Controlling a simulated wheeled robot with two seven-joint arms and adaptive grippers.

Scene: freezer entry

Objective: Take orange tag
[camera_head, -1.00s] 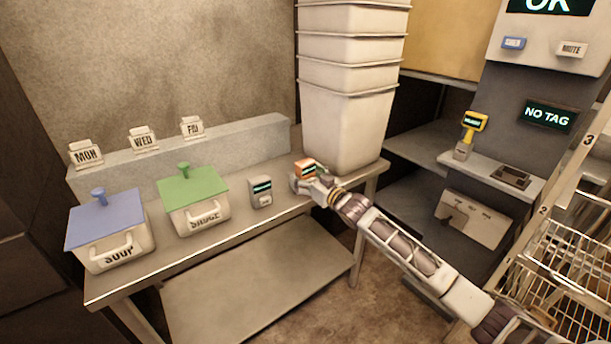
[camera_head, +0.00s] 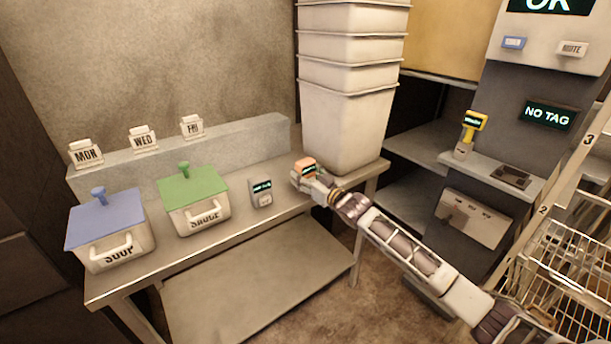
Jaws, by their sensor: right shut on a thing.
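The orange tag (camera_head: 304,167) is a small orange block with a dark display, at the right end of the steel table near the foot of the white bin stack. My right gripper (camera_head: 303,178) is shut on the orange tag; its fingers hide the tag's lower part. I cannot tell whether the tag still touches the table. My left gripper is not in view.
A grey device (camera_head: 261,192) stands left of my right gripper. The green-lidded sauce box (camera_head: 205,219) and blue-lidded soup box (camera_head: 118,245) are further left. Tall white bins (camera_head: 346,125) stand behind.

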